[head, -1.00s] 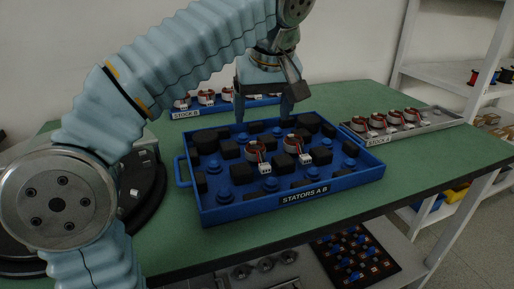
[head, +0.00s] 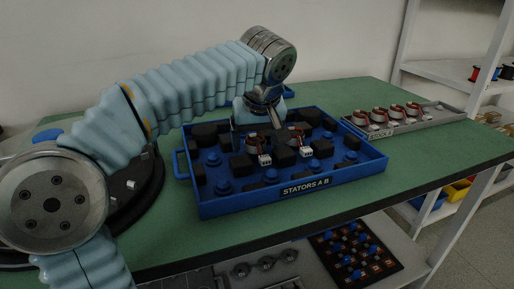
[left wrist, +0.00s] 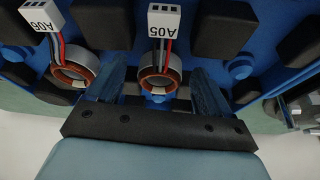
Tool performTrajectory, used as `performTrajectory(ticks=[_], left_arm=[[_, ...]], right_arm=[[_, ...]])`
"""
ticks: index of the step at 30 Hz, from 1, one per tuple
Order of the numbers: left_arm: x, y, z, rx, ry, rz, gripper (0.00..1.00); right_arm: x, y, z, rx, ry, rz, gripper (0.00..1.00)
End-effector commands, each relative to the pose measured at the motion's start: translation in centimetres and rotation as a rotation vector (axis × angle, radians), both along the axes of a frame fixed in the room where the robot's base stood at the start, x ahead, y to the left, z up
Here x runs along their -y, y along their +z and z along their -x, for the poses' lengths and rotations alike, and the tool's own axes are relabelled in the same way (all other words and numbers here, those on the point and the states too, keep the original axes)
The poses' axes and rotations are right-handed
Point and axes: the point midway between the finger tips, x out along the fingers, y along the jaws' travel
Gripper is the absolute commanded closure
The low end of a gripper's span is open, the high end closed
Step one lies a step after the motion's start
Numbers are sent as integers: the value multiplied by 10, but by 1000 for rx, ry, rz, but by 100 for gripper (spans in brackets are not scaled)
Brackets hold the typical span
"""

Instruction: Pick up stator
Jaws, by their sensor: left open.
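The blue tray labelled STATORS A B (head: 335,182) holds two stators with copper windings and white connectors. The left stator (head: 253,146) has a connector marked A05 in the left wrist view (left wrist: 160,72). The right stator (head: 297,141) is marked A06 in the left wrist view (left wrist: 75,68). My left gripper (head: 262,138) is low over the tray. In the left wrist view, its open fingers (left wrist: 160,85) stand on both sides of the A05 stator, with gaps, not closed on it. The fingertips are partly hidden in the head view. My right gripper is out of view.
Black blocks (head: 241,165) and blue pegs (head: 222,186) stand around the stators in the tray. A grey stock tray (head: 435,119) with several stators lies to the right. The green table (head: 160,246) is clear in front.

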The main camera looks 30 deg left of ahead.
Motion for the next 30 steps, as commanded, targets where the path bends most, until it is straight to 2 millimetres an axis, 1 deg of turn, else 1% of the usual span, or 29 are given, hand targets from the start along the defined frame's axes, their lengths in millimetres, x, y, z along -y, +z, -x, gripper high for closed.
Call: performTrajectory(ticks=[1,2,6,14,23,26,29,30], left_arm=[[0,0,0,0,0,0,20],[0,0,0,0,0,0,23],[0,0,0,0,-1,0,44],[0,0,0,0,-1,0,84],[0,3,0,0,-1,-1,85],[1,10,0,0,-1,-1,85],[1,25,-1,1,-1,0,85],[1,33,-1,2,-2,0,85]], right_arm=[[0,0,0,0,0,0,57],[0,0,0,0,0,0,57],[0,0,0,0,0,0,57],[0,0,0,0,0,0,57],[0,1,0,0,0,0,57],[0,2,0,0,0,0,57],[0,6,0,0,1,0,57],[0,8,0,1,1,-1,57]])
